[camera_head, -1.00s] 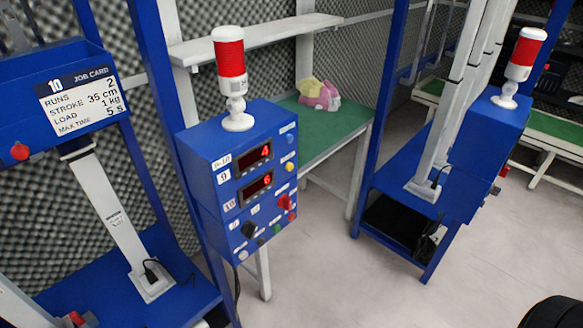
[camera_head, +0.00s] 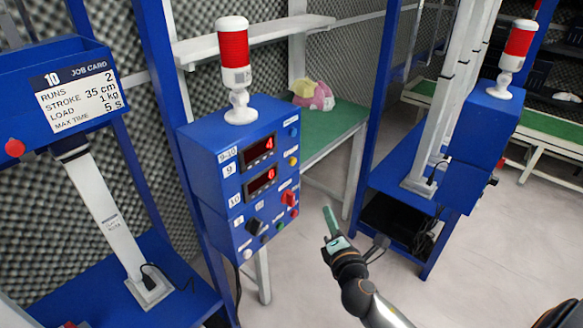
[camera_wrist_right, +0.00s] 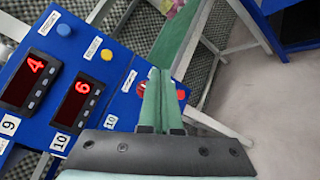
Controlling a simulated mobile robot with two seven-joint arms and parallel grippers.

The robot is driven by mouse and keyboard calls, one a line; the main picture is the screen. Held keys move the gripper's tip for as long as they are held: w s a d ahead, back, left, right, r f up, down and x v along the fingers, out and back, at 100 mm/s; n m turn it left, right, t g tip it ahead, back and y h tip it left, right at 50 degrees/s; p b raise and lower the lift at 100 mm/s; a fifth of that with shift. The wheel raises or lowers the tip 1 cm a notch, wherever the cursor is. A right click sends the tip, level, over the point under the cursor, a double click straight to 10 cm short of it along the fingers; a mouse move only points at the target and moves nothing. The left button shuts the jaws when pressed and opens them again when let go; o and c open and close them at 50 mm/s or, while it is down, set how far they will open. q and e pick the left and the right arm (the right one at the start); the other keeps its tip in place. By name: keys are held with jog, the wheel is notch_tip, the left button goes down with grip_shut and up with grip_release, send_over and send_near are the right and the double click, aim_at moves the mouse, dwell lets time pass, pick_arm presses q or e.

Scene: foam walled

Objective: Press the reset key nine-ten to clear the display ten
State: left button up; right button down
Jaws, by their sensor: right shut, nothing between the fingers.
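The blue control box (camera_head: 215,165) carries two red displays. The upper display (camera_head: 258,152), beside label 9, reads 4; the lower display (camera_head: 261,181), beside label 10, reads 6. They also show in the right wrist view, as the 4 (camera_wrist_right: 30,72) and the 6 (camera_wrist_right: 80,98). A blue button (camera_head: 293,132) and a yellow button (camera_head: 293,161) sit on the box's right side, above a red switch (camera_head: 290,199). Small key labels are unreadable. My right gripper (camera_head: 327,209) is shut and empty, right of the box and apart from it. In the right wrist view its fingers partly hide the red switch (camera_wrist_right: 181,94). My left gripper is out of view.
A red-and-white beacon (camera_head: 234,58) stands on the box. A green table (camera_head: 330,130) with a pink-and-yellow bundle (camera_head: 314,95) is behind. A blue post stand (camera_head: 375,180) stands right. A job card (camera_head: 75,90) hangs left. Floor between is clear.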

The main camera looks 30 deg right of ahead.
aim_at(293, 161)
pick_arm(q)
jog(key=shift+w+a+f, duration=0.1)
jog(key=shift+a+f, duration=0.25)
pick_arm(e)
notch_tip(293, 161, up, 7)
jog(key=w+d+n+t+h, duration=0.1)
jog(key=d+n+t+h, duration=0.1)
jog(key=n, duration=0.1)
jog(key=shift+w+n, duration=0.3)
jog(key=shift+w, duration=0.05)
jog(key=shift+w+f, duration=0.1)
pick_arm(q)
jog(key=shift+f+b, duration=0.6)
jog(key=shift+b, duration=0.2)
pick_arm(e)
jog(key=w+a, duration=0.3)
jog(key=w, duration=0.5)
jog(key=shift+a, duration=0.2)
dwell(0.4)
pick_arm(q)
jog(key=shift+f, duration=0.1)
pick_arm(e)
jog(key=shift+w+a, duration=0.15)
jog(key=shift+w, duration=0.25)
